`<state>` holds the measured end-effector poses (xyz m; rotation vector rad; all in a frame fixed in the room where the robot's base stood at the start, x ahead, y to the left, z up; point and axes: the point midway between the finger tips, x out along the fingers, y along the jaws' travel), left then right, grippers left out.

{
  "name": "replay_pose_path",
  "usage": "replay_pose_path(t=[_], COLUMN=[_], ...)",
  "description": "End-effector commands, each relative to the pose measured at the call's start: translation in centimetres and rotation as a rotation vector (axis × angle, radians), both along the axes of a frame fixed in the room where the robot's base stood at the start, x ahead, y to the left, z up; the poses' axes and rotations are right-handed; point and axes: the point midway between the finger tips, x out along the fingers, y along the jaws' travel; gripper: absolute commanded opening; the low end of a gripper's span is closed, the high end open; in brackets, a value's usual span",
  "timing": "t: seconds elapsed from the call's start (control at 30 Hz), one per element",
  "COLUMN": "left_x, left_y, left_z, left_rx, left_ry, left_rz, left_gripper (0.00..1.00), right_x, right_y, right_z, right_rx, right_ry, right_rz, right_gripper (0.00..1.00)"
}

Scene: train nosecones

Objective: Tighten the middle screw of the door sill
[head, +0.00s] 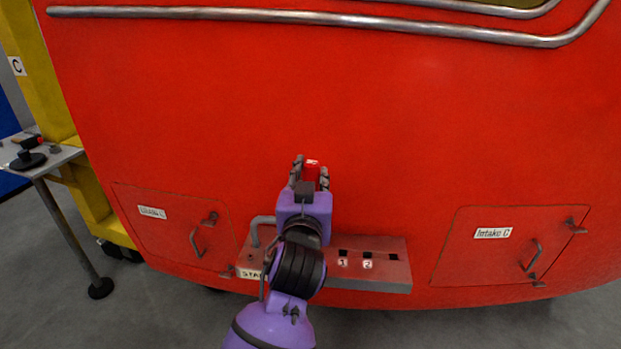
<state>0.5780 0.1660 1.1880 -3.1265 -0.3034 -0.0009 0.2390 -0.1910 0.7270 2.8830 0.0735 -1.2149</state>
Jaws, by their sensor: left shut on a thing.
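My left gripper (311,174) is in front of the red nosecone (400,130), its fingers pointing up and away. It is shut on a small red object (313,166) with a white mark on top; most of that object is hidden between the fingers. Below, a grey ledge (390,281) sticks out from the nosecone. It has dark square slots with tags 1 and 2. My arm covers part of the ledge and of its label. I cannot make out a door sill or its middle screw. My right gripper is not in view.
A hatch (165,237) with a handle is at the left, and a hatch labelled Intake C (500,258) is at the right. A bent grey handle (257,228) stands beside my wrist. A small table (62,158) holding tools and a yellow post (52,85) are far left.

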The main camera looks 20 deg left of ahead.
Motion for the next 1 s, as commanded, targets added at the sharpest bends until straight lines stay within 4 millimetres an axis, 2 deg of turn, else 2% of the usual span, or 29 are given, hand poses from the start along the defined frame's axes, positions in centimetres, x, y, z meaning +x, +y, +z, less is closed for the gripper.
replay_pose_path(t=[0.3,1.0], left_x=[-0.1,-0.1], left_y=[-0.1,0.0], left_z=[0.1,-5.0], left_rx=[-0.004,-0.001], left_ry=[-0.002,0.003], left_rz=[0.000,-0.001], left_gripper=[0.00,0.00], right_x=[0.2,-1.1], right_y=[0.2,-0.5], right_z=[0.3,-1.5], right_rx=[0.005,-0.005], right_ry=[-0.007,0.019], right_rz=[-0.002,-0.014], right_gripper=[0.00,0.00])
